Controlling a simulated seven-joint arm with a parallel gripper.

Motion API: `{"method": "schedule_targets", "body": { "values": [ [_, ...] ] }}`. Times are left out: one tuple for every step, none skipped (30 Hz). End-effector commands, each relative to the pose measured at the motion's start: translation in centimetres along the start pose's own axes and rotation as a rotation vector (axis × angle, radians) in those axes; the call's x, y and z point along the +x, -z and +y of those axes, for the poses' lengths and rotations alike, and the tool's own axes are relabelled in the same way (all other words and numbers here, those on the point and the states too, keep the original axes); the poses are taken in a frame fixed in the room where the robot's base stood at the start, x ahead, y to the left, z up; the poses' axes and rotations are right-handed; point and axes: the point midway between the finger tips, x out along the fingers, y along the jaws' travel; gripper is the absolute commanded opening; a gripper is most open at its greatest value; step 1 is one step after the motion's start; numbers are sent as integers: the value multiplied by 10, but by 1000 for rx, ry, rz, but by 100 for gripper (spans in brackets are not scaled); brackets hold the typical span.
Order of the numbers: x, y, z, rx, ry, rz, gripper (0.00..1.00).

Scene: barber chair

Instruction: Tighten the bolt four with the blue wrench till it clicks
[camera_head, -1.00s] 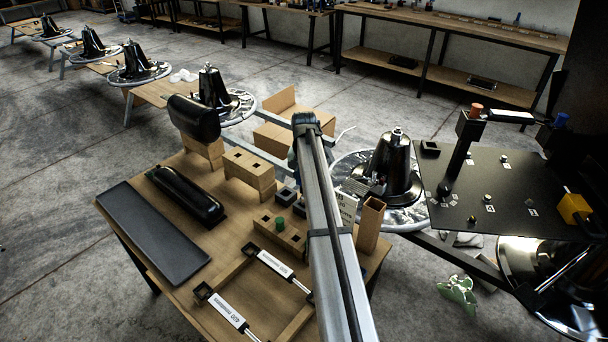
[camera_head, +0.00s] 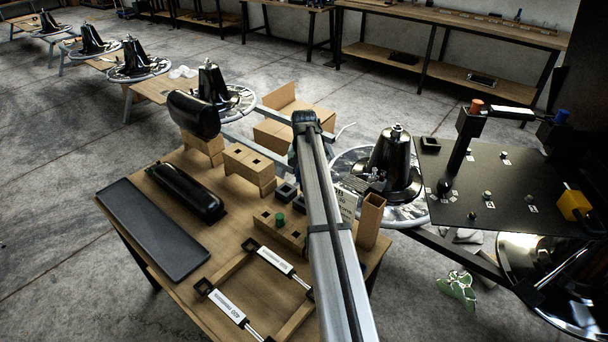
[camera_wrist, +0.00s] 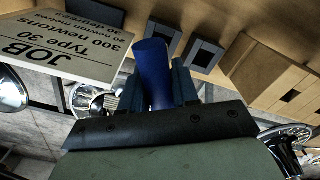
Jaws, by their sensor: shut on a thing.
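In the wrist view, my gripper (camera_wrist: 157,82) is shut on the blue handle of the wrench (camera_wrist: 154,70), which stands between the two dark fingers. The rest of the wrench is hidden. In the head view, my arm covers the gripper and wrench. The black plate (camera_head: 455,178) at the right carries several small bolts with white number labels. One bolt (camera_head: 487,194) is near its middle and another (camera_head: 472,215) nearer its front edge. The numbers are too small to read, so I cannot tell which is bolt four.
A white JOB sign (camera_wrist: 68,45) is close to the gripper at left in the wrist view. A yellow block (camera_head: 573,205) and an orange-capped post (camera_head: 476,105) are on the plate.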

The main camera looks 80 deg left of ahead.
Motion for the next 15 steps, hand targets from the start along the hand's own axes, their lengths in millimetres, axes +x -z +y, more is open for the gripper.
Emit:
{"method": "schedule_targets", "body": {
  "values": [
    [0,0,0,0,0,0,0],
    [1,0,0,0,0,0,0],
    [2,0,0,0,0,0,0],
    [2,0,0,0,0,0,0],
    [3,0,0,0,0,0,0],
    [3,0,0,0,0,0,0],
    [4,0,0,0,0,0,0],
    [4,0,0,0,0,0,0],
    [5,0,0,0,0,0,0],
    [5,0,0,0,0,0,0],
    [6,0,0,0,0,0,0],
    [6,0,0,0,0,0,0],
    [7,0,0,0,0,0,0],
    [7,0,0,0,0,0,0],
    [8,0,0,0,0,0,0]
  ]
}}
